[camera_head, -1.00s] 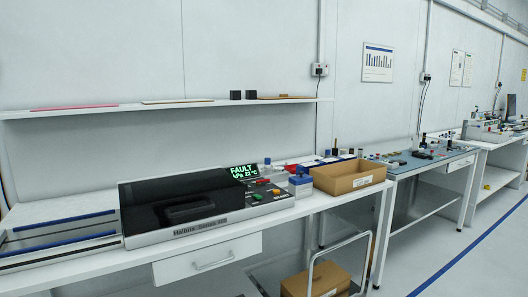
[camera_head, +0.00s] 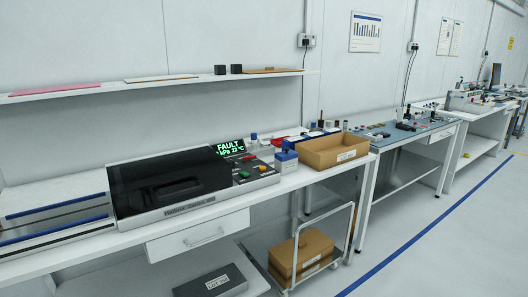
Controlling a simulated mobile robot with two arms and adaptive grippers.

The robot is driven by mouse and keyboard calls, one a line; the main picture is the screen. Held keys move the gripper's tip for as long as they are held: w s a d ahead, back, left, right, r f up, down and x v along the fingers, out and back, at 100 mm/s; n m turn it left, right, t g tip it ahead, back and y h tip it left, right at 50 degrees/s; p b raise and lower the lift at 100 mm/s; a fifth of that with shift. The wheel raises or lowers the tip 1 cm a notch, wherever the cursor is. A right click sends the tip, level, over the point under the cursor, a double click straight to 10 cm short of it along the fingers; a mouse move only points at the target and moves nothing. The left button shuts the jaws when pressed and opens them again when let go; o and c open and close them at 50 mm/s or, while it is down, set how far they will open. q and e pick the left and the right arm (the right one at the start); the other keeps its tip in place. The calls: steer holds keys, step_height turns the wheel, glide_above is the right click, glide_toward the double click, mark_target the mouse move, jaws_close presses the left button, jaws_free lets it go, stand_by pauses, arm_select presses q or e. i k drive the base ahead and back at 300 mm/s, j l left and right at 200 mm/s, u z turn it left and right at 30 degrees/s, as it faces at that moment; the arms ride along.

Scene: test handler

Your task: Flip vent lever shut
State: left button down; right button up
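The test machine (camera_head: 190,212) sits on the white bench, with a dark lid and a handle-like shape in its top. Its display (camera_head: 230,148) reads FAULT, with kPa and 22 °C in green. A control panel (camera_head: 252,171) beside the display carries small green, red and orange controls. They are too small for me to tell which one is the vent lever or how it is set. A blue and white block (camera_head: 285,162) stands just right of the panel. Neither of my grippers is in view.
An open cardboard box (camera_head: 335,151) stands right of the machine. Below are a wire-framed cart with a box (camera_head: 302,254) and a dark grey case (camera_head: 210,282). A wall shelf (camera_head: 150,85) runs above the bench. More workbenches stand at right; the floor (camera_head: 455,245) there is clear.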

mark_target(245, 158)
steer(key=i+j+z, duration=0.1)
steer(key=i+z, duration=0.2)
steer(key=z, duration=0.15)
steer(key=i+j+z, duration=0.2)
steer(key=z, duration=0.25)
steer(key=i+j+z, duration=0.1)
steer(key=i+j, duration=0.6)
steer(key=j, duration=0.15)
steer(key=i+j+z, duration=0.15)
steer(key=i+j, duration=0.2)
steer(key=j, duration=0.1)
